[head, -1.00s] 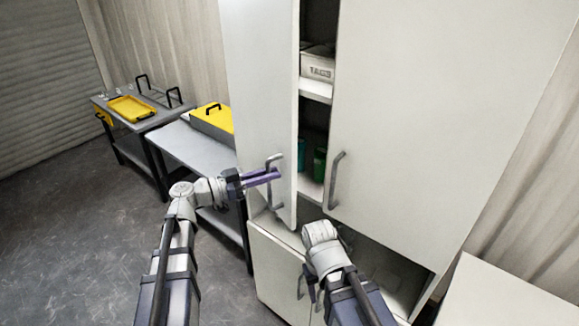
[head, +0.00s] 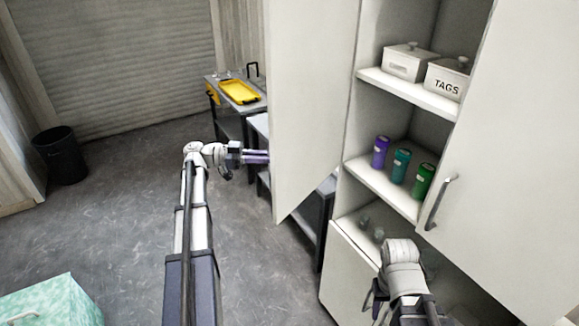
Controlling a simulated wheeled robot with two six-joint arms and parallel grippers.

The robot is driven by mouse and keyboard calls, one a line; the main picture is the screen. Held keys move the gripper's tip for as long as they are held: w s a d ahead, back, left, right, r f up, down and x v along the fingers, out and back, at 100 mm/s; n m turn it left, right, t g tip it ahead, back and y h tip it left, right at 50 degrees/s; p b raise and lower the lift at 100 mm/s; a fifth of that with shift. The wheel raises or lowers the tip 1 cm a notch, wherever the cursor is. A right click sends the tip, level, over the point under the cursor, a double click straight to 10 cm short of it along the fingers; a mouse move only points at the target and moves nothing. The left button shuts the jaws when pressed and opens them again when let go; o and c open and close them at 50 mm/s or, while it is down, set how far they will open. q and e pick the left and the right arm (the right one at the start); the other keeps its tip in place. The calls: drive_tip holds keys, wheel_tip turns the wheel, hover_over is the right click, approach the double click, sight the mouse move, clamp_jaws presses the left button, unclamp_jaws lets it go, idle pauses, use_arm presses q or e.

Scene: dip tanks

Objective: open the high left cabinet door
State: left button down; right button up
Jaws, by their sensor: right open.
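The high left cabinet door (head: 310,100) stands wide open, swung out to the left, with its inner face towards me. Its handle is hidden behind it. My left gripper (head: 257,157) is at the door's free left edge. Its purple fingers reach to that edge and their tips are partly hidden, so I cannot tell whether they hold the handle. My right gripper (head: 376,300) is open and low in front of the cabinet, below the open shelves, partly hidden by its own wrist.
The right cabinet door (head: 510,150) is closed, with a metal handle (head: 440,203). Shelves hold white boxes (head: 447,78) and purple (head: 380,152), teal (head: 400,166) and green cans (head: 423,181). A yellow tray (head: 238,91) is on a table behind. A black bin (head: 60,155) and teal box (head: 50,303) stand left; floor between is clear.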

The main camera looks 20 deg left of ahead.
use_arm(q)
drive_tip(key=shift+w+a+m+g+h, duration=0.1)
drive_tip(key=shift+w+a+m+g, duration=0.25)
drive_tip(key=shift+a, duration=0.35)
drive_tip(key=shift+w+a+m+g+h, duration=0.1)
drive_tip(key=shift+w+a+g, duration=0.3)
drive_tip(key=shift+a, duration=0.25)
drive_tip(key=shift+w+a+m+g+h, duration=0.1)
drive_tip(key=shift+w+a+m+g, duration=0.25)
drive_tip(key=shift+a, duration=0.35)
drive_tip(key=c, duration=0.9)
unclamp_jaws()
drive_tip(key=shift+w+d, duration=0.15)
drive_tip(key=shift+d, duration=0.05)
drive_tip(key=shift+o, duration=0.3)
drive_tip(key=shift+a, duration=0.1)
drive_tip(key=shift+r, duration=0.15)
